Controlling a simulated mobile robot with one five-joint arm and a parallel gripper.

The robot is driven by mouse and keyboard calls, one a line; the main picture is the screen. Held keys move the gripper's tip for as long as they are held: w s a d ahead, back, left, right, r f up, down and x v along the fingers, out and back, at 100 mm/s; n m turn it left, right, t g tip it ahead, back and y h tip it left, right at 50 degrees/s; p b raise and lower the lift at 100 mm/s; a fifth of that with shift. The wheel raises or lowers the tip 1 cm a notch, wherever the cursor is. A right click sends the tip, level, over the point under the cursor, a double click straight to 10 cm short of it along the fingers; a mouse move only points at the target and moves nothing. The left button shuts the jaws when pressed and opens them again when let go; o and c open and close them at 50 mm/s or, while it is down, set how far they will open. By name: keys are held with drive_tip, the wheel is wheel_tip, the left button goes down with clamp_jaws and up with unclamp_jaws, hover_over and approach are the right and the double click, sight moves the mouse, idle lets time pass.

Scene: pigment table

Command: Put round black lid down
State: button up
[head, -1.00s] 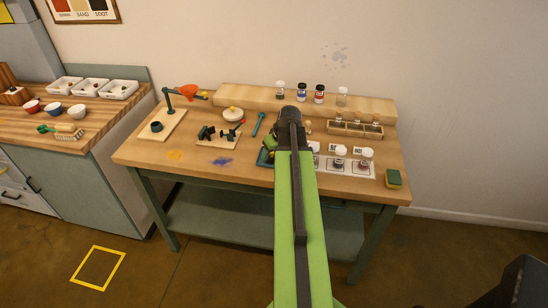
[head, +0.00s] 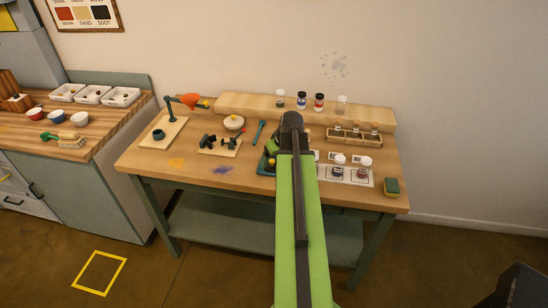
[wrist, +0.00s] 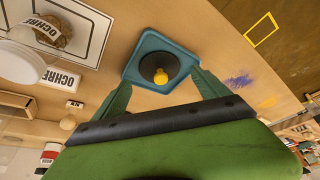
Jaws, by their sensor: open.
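The round black lid (wrist: 149,65) with a yellow knob (wrist: 160,77) lies on a small teal square tray (wrist: 137,47) in the wrist view. My gripper (wrist: 161,75) is open, with one green finger on each side of the lid. Gaps show between the fingers and the lid. In the head view the teal tray (head: 264,167) shows just left of my arm, with the yellow knob (head: 271,159) visible on it. My arm hides most of the lid and the gripper there.
A mat with white-capped jars (head: 365,165) lies right of my arm, and a sponge (head: 392,187) is at the right edge. A wooden rack (head: 352,137) stands behind. A clamp stand (head: 207,142) and a blue tool (head: 259,132) are to the left. The front left tabletop is mostly clear.

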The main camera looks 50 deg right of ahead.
drive_tip(key=p+v, duration=0.7)
drive_tip(key=v, duration=0.2)
drive_tip(key=shift+r, duration=0.15)
drive_tip(key=shift+s, duration=0.15)
drive_tip(key=w+a+f+n+g+y, duration=0.1)
drive_tip(key=w+a, duration=0.3)
drive_tip(key=a, duration=0.6)
drive_tip(key=w+a, duration=0.4)
drive_tip(key=a, duration=0.5)
drive_tip(key=a+f+n+g+b, duration=0.1)
drive_tip(key=a+f+g, duration=0.1)
drive_tip(key=a, duration=2.4)
drive_tip(key=shift+f+n+g+b, duration=0.3)
drive_tip(key=shift+g, duration=0.3)
drive_tip(key=shift+a+r, duration=0.1)
drive_tip(key=shift+r, duration=0.15)
drive_tip(key=shift+c, duration=0.2)
